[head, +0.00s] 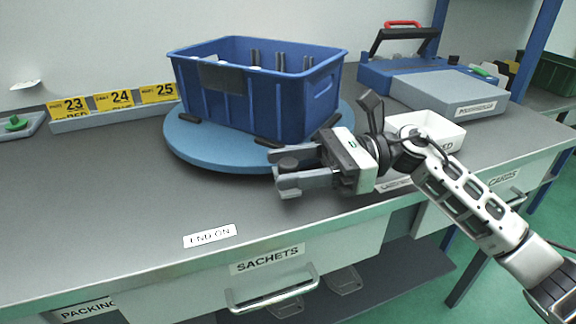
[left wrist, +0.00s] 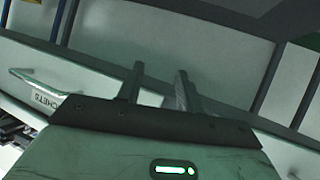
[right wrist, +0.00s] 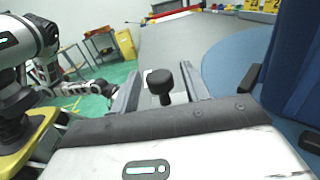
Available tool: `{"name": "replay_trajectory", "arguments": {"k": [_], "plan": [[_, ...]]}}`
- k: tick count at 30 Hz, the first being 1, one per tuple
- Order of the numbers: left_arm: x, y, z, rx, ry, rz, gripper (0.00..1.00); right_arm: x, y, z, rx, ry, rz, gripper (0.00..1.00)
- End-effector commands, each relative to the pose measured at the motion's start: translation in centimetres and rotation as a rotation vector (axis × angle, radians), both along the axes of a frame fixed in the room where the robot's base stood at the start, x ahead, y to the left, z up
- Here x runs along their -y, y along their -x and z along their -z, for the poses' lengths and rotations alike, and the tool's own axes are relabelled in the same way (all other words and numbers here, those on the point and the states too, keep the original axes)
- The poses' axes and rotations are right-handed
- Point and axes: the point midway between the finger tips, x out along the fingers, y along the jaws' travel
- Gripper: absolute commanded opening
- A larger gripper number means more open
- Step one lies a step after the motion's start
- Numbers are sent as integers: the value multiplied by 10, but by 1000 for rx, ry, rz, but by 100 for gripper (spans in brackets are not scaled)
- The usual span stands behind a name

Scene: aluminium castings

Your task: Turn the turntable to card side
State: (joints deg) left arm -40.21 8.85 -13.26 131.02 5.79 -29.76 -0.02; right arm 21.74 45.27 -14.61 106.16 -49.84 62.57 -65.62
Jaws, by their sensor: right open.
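The blue round turntable (head: 190,147) lies on the grey bench and bears a blue crate (head: 265,105).
Yellow number cards (head: 113,100) stand at the back left. A white bin (head: 440,130) and a blue machine with a red handle (head: 405,65) are to the right. Grey bench top is clear at front left. A drawer handle (head: 272,295) sticks out below the bench edge.

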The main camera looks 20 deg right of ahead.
Motion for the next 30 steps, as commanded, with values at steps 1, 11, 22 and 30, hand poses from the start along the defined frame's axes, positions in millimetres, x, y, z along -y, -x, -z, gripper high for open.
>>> {"name": "replay_trajectory", "arguments": {"k": [1, 11, 22, 30], "plan": [[0, 0, 3, -3, 2, 0, 36, 7, 0, 2, -2, 2, 3, 46], [6, 0, 26, -45, 9, 12, 36, 75, 8, 3, -3, 3, 4, 46], [9, -4, 33, -57, 10, 21, 36, 113, 13, 1, -1, 2, -1, 46], [9, -5, 32, -56, 11, 21, 36, 113, 13, 0, -1, 1, -1, 38]]}}
